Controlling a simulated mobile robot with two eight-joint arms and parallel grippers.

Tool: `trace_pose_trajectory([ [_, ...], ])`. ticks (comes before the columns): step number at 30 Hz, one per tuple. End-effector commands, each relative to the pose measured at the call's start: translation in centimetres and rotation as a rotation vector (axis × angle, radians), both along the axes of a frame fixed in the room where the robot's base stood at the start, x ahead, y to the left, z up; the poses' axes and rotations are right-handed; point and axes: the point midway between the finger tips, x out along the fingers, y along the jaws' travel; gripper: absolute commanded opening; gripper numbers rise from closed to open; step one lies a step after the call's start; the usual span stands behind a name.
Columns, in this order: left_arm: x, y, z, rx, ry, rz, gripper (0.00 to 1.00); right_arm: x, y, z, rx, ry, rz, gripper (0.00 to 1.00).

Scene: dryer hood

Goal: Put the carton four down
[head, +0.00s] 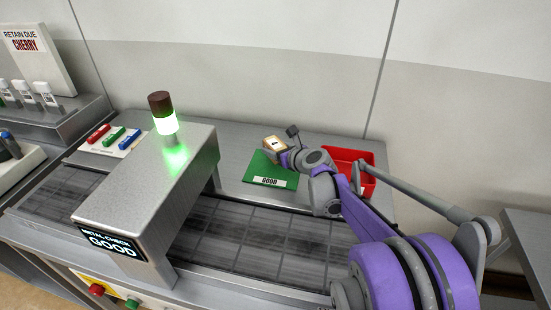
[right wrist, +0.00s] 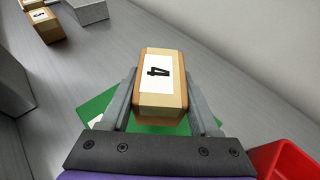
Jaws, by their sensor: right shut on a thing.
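Carton four (right wrist: 160,84), a tan box with a white label reading 4, sits between the two fingers of my right gripper (right wrist: 160,95) in the right wrist view. The gripper is shut on it. In the head view the carton (head: 273,145) shows small at the tip of my right gripper (head: 282,153), over the far part of the green GOOD mat (head: 262,170). In the right wrist view the green mat (right wrist: 97,108) lies behind and below the carton, partly hidden by it and the fingers. I cannot tell whether the carton touches the mat. My left gripper is not in view.
A red bin (head: 358,160) stands right of the mat, partly behind my right arm. The metal-check gate (head: 150,185), screen reading GOOD and lamp (head: 164,122) lit green, spans the dark conveyor (head: 260,240). Another labelled carton (right wrist: 45,28) stands at upper left in the wrist view.

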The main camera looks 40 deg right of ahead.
Motion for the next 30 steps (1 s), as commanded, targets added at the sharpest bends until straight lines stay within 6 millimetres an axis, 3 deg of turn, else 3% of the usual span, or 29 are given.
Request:
trace_pose_trajectory([
  [7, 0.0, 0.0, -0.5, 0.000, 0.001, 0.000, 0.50, 0.0, 0.0, -3.3, 0.000, 0.000, 0.000, 0.00],
  [20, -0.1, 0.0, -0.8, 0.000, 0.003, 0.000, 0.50, 0.0, 0.0, -4.1, 0.000, 0.000, 0.000, 0.00],
  [21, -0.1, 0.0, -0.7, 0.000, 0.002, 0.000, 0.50, 0.0, 0.0, -4.0, 0.000, 0.000, 0.000, 0.69],
  [25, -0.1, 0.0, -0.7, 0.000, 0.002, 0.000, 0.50, 0.0, 0.0, -3.9, 0.000, 0.000, 0.000, 0.92],
  [30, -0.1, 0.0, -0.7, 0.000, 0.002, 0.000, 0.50, 0.0, 0.0, -3.9, 0.000, 0.000, 0.000, 0.92],
])
